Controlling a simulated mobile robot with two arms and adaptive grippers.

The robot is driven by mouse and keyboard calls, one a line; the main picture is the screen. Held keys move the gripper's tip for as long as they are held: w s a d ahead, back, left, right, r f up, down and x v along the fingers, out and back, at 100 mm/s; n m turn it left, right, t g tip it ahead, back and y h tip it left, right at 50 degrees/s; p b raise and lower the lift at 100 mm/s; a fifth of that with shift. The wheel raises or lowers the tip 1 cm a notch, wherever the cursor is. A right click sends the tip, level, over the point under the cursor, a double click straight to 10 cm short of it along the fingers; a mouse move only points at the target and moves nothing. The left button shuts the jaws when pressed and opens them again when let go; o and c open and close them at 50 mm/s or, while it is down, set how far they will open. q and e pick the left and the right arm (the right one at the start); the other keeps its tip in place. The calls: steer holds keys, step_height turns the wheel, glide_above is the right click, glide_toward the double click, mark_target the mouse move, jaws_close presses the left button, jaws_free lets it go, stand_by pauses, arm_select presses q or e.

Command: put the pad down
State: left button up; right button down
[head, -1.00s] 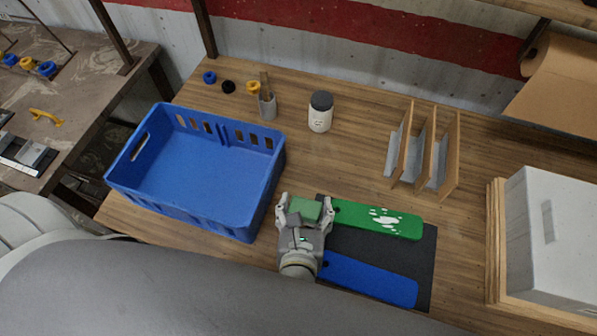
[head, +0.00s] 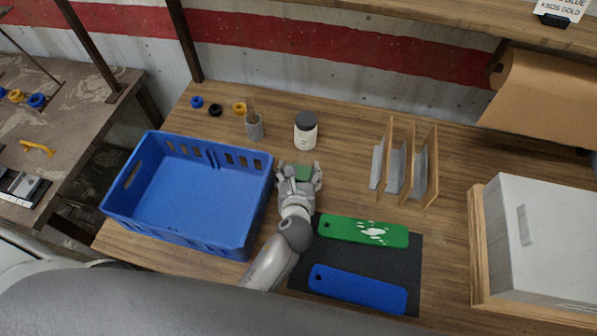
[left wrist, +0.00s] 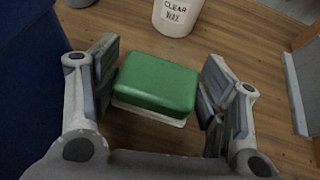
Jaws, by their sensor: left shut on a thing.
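The pad is a small green block on a thin white layer. In the left wrist view the pad (left wrist: 158,80) sits between the fingers of my left gripper. In the head view the pad (head: 301,171) shows partly past the fingers. My left gripper (head: 299,174) is shut on it, over the wooden bench between the blue crate and the divider rack. Whether the pad's underside touches the bench is hard to tell. My right gripper is not in view.
The blue crate (head: 182,247) stands close on the left. The white jar (head: 306,131) is just beyond the pad. The wooden divider rack (head: 411,165) stands to the right. A black mat (head: 412,258) holds a green board (head: 340,229) and a blue board (head: 350,287). Bare bench lies around the pad.

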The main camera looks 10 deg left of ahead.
arm_select(q)
steer(key=shift+f, duration=0.25)
steer(key=o, duration=0.7)
steer(key=shift+o, duration=0.2)
steer(key=b+v, duration=0.1)
steer(key=v, duration=1.1)
steer(key=shift+r, duration=0.1)
